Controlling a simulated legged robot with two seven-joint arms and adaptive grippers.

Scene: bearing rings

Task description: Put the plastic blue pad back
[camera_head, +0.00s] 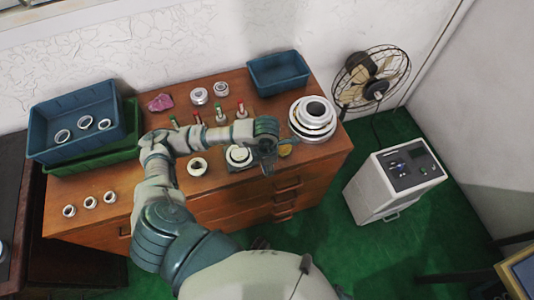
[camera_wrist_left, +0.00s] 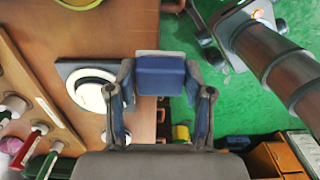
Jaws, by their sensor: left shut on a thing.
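The blue pad (camera_wrist_left: 160,78) is between the fingertips of my left gripper (camera_wrist_left: 160,95) in the left wrist view, with a pale strip along its far edge. My left gripper is shut on it. In the head view my left gripper (camera_head: 268,160) is over the front right part of the cabinet top, just right of a dark square plate with a white ring (camera_head: 238,155). The pad is hard to make out there. The plate with its ring (camera_wrist_left: 92,85) also shows left of the pad in the wrist view. My right gripper is not in view.
A blue bin (camera_head: 279,72) stands at the back right of the wooden cabinet (camera_head: 235,90). Stacked rings (camera_head: 312,116) sit at its right end. A blue bin with rings (camera_head: 75,155) stands at left. Red- and green-topped items stand behind my arm. A fan (camera_head: 372,75) is to the right.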

